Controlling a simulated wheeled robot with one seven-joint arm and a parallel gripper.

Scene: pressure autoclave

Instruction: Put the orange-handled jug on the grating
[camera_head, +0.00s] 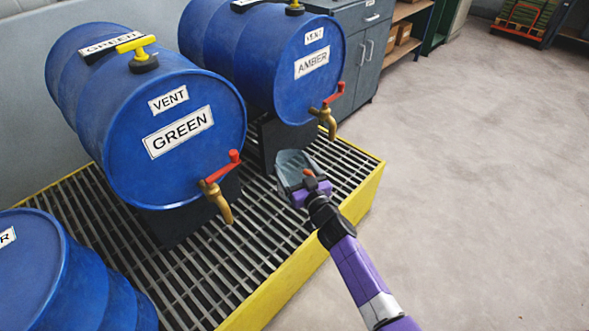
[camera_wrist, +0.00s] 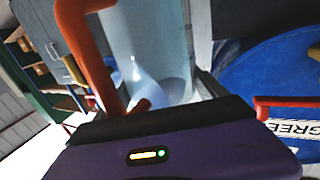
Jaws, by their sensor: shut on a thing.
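The clear jug (camera_head: 292,160) is over the right part of the grating, between the green and amber drums' taps. Its orange handle (camera_wrist: 92,50) stands out in the wrist view, beside the see-through body (camera_wrist: 150,45). My gripper (camera_head: 308,184) is shut on the jug at its handle side; the fingertips are mostly hidden. The grating (camera_head: 262,230) is a dark bar deck inside a yellow-edged platform. I cannot tell whether the jug's base touches the bars. The jug looks empty.
The blue GREEN drum (camera_head: 190,160) and AMBER drum (camera_head: 300,75) lie on dark stands. Their brass taps with red levers (camera_head: 220,190) (camera_head: 328,110) stick out near the jug. Another blue drum (camera_head: 70,280) is at lower left. Floor to the right is clear.

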